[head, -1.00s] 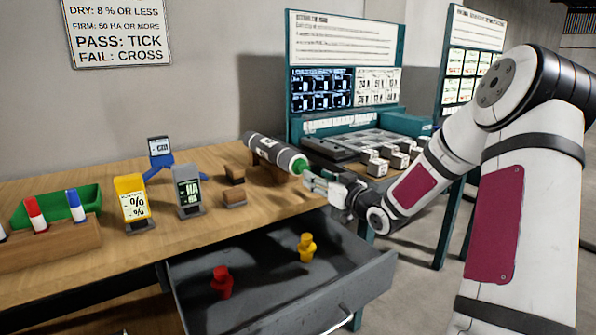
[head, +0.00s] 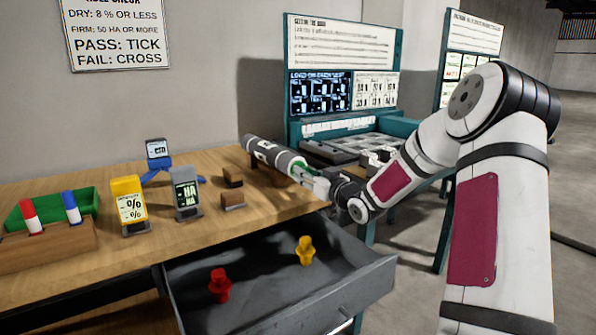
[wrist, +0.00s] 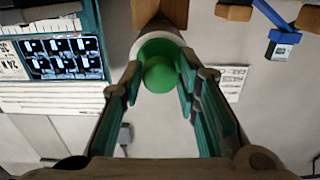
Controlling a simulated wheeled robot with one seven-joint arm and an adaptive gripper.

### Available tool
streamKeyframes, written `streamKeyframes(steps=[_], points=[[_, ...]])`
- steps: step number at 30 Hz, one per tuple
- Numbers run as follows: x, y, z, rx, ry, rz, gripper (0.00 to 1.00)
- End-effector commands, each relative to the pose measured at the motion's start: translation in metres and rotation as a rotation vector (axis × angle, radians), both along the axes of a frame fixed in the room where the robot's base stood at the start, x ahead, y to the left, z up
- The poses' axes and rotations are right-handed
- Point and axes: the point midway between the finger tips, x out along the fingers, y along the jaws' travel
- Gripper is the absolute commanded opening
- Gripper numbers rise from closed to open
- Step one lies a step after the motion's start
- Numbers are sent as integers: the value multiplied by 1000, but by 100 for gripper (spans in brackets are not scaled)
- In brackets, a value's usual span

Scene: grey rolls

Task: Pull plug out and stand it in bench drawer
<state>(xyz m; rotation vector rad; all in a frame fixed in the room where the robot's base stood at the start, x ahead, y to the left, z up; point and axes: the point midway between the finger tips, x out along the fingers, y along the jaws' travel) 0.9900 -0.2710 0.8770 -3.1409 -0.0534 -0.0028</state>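A dark grey roll (head: 268,151) lies on a wooden cradle on the bench. A green plug (wrist: 160,75) sits in its near end. My gripper (head: 312,180) is at that end, and in the wrist view its fingers (wrist: 158,92) are spread to either side of the plug. I cannot tell whether the fingertips touch it. The bench drawer (head: 350,290) is pulled open. A red plug (head: 220,284) and a yellow plug (head: 305,250) stand upright in it, apart from each other.
A yellow meter (head: 130,205), a grey meter (head: 186,195) and wooden blocks (head: 233,199) stand on the bench. A green tray (head: 45,210) and a marker rack (head: 45,245) are at left. A teal-framed board (head: 342,70) stands behind. The drawer floor has free room.

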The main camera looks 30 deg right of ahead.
Motion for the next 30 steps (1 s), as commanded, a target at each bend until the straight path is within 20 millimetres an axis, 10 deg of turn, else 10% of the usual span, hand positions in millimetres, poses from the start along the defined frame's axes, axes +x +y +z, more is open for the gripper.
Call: streamKeyframes(steps=[30], points=[[-22, -1, 3, -1, 0, 0, 7]])
